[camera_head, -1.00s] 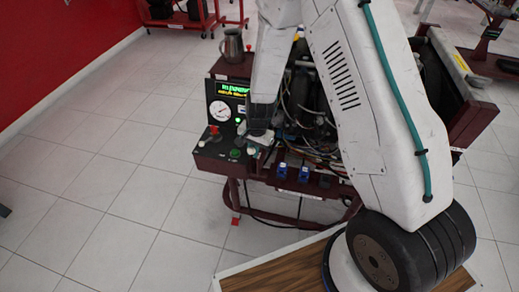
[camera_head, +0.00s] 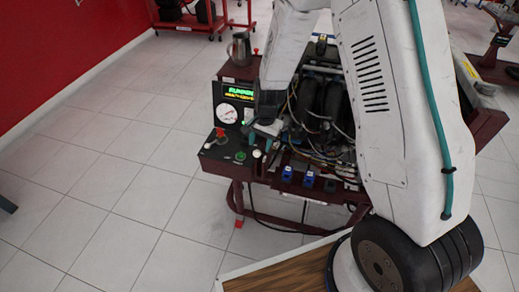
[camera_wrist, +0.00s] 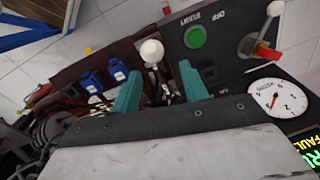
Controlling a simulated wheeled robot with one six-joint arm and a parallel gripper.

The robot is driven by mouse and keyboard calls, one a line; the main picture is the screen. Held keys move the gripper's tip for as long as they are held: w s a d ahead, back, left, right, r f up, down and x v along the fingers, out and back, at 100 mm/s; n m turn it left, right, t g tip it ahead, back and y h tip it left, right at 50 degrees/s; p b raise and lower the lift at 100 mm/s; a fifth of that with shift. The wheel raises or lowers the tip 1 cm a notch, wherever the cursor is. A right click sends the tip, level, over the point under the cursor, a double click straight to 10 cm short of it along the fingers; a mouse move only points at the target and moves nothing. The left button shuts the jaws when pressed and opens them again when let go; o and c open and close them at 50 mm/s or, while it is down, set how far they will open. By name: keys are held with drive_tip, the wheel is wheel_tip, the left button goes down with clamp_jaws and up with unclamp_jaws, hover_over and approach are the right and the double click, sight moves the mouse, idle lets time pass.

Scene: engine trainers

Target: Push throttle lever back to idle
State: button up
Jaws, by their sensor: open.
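The throttle lever appears to be the lever with a round white knob (camera_head: 256,153) at the front of the engine trainer's black control panel (camera_head: 217,153). The white knob (camera_wrist: 152,52) also shows in the wrist view, just beyond my fingertips and between their lines. My gripper (camera_wrist: 160,70) is open, with its two teal fingers on either side of the lever's line. In the head view my gripper (camera_head: 262,138) is just above and behind the knob. I cannot tell whether a finger touches the lever.
Close by are a green button (camera_wrist: 195,37), a red-handled switch (camera_wrist: 265,50), a round gauge (camera_wrist: 275,97) and a lit display (camera_head: 248,90). Blue switches (camera_head: 287,174) line the front ledge. A metal jug (camera_head: 239,48) stands behind. Engine hoses and wires lie right of my gripper.

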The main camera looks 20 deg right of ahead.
drive_tip(key=shift+d+r, duration=0.1)
drive_tip(key=shift+r, duration=0.9)
